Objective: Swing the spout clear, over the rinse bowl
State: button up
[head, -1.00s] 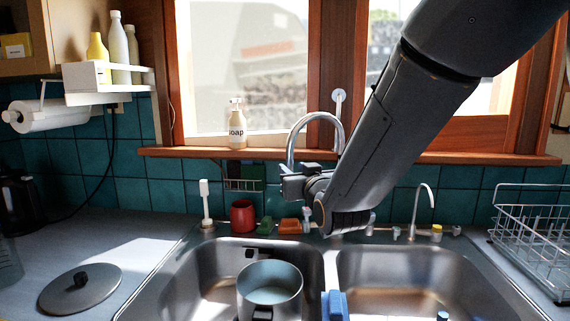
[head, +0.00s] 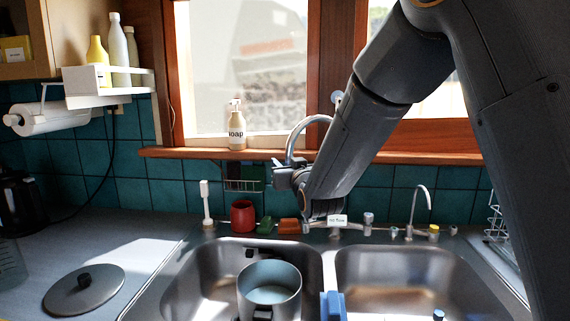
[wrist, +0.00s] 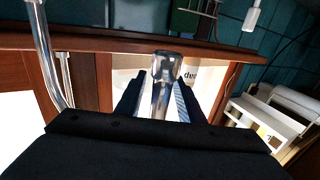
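The curved metal spout (head: 296,134) arches behind the sink, with its free end over the back of the left bowl (head: 205,270). My gripper (head: 280,178) is at the spout's free end. In the wrist view the clear-looking spout tip (wrist: 165,68) lies between the two fingers of my gripper (wrist: 158,100). A gap shows beside the tube, so the fingers look open around it. A pot (head: 270,284) stands in the left bowl. The right bowl (head: 390,270) looks mostly empty; neither is visibly marked as the rinse bowl.
A soap bottle (head: 237,128) stands on the window sill (head: 200,153). A smaller tap (head: 420,205) stands at right. A blue item (head: 333,305) sits on the divider.

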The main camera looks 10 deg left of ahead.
jog(key=shift+c, duration=0.3)
grip_shut()
jog(key=shift+s, duration=0.1)
jog(key=s+d+n+g+y, duration=0.8)
jog(key=d+n+g+y, duration=0.15)
jog(key=d, duration=0.45)
jog(key=w+d+p, duration=0.1)
jog(key=d+p, duration=0.1)
jog(key=d, duration=0.9)
jog(key=shift+w+d+f+g, duration=0.15)
jog(key=shift+d+g, duration=0.1)
jog(key=shift+g, duration=0.1)
jog(key=shift+y, duration=0.25)
dwell(1.3)
